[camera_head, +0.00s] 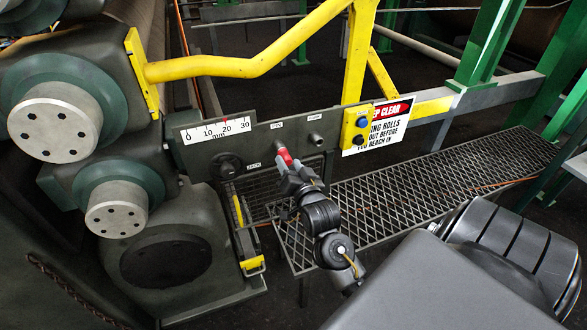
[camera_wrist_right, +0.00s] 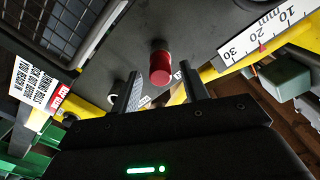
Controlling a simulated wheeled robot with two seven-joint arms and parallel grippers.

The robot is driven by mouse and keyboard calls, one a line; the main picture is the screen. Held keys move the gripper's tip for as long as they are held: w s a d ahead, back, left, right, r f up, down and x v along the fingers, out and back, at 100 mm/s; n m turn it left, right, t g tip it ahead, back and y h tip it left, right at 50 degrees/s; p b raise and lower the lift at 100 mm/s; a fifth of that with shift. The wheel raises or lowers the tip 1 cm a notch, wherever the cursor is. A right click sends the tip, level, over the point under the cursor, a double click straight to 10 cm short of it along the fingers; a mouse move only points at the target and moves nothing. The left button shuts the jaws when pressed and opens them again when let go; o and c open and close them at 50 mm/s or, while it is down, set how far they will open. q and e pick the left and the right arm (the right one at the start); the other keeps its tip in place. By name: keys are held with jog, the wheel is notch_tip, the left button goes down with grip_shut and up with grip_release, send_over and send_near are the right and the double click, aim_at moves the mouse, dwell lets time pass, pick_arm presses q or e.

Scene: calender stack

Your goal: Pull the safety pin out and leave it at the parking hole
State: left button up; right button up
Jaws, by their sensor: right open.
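The safety pin, with a red cylindrical head (camera_head: 284,157), stands out of the grey panel below a small label that seems to read PIN. Its red head also shows in the right wrist view (camera_wrist_right: 161,67). My right gripper (camera_head: 289,167) is at the pin in the head view. In the wrist view its two fingers (camera_wrist_right: 161,80) are open, one on each side of the red head, with gaps visible. A grey stub (camera_head: 316,140) under a second small label, probably the parking hole, sits to the right of the pin. My left gripper is not in view.
A millimetre scale (camera_head: 216,129) and a dark round jack knob (camera_head: 229,166) are on the panel's left. A yellow button box (camera_head: 358,129) and a warning sign (camera_head: 378,126) stand at its right end. Rolls (camera_head: 62,122) are at left; a mesh walkway (camera_head: 420,183) lies below.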

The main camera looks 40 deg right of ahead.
jog(key=shift+w+d, duration=0.2)
jog(key=shift+w, duration=0.35)
jog(key=shift+p+x, duration=0.35)
jog(key=shift+x, duration=0.75)
jog(key=c, duration=0.9)
jog(key=o, duration=0.9)
jog(key=p+v, duration=0.2)
jog(key=v, duration=0.4)
jog(key=shift+s+a+p, duration=0.2)
jog(key=shift+s+p, duration=0.15)
jog(key=shift+s, duration=0.1)
